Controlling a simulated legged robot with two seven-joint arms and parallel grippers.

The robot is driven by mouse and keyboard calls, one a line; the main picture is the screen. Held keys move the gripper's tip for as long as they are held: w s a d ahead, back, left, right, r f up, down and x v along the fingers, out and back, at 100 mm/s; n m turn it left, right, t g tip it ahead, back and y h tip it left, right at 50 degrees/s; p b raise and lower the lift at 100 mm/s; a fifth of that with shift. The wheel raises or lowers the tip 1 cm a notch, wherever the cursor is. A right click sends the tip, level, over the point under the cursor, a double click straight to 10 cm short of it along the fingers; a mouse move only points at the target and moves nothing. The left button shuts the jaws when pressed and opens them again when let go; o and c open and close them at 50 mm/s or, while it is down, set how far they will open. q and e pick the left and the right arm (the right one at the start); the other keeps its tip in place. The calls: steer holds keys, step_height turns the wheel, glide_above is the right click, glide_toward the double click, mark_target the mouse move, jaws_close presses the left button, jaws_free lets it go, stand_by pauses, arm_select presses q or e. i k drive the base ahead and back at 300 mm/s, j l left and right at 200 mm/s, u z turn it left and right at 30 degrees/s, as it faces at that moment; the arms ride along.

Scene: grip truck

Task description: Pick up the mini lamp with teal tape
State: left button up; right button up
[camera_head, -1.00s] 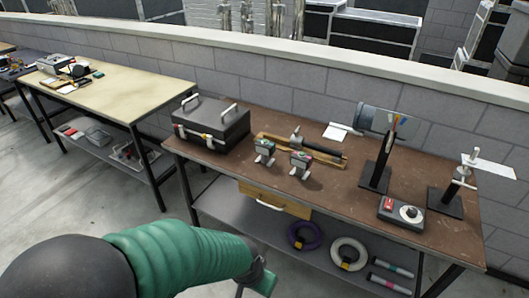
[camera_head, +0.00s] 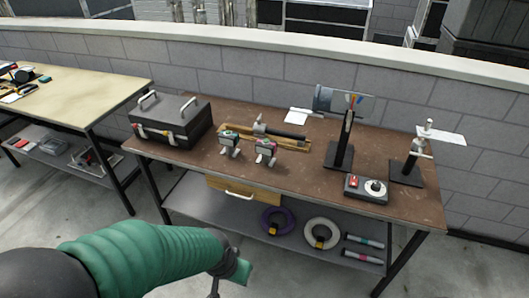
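Two small grey lamp-like devices stand side by side near the front left of the brown worktable (camera_head: 290,172). The left mini lamp (camera_head: 229,143) shows a teal-green patch on its top. The right mini lamp (camera_head: 265,150) shows a pinkish-red patch; the marks are small and hard to read. My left arm, in a green sleeve, comes in at the lower left. My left gripper (camera_head: 230,282) is low, in front of the table and well apart from both lamps, partly cut by the bottom edge. Its fingers cannot be made out clearly. My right gripper is not in view.
A black toolbox (camera_head: 172,122) stands left of the lamps. A wooden tray with a dark rod (camera_head: 288,134) lies behind them. A black stand (camera_head: 341,145), a control box (camera_head: 366,188) and a clamp stand (camera_head: 412,160) are to the right. Tape rolls (camera_head: 321,233) lie on the lower shelf.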

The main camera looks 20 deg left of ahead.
mark_target(230, 141)
steer(key=i+j+u, duration=0.1)
steer(key=i+j, duration=0.35)
steer(key=j, duration=0.3)
steer(key=i+j+u, duration=0.15)
steer(key=i+j, duration=0.3)
steer(key=j, duration=0.3)
steer(key=i+j+u, duration=0.1)
steer(key=i+j, duration=0.4)
steer(key=j, duration=0.15)
steer(key=i+j+u, duration=0.1)
steer(key=i+j, duration=0.45)
steer(key=j, duration=0.1)
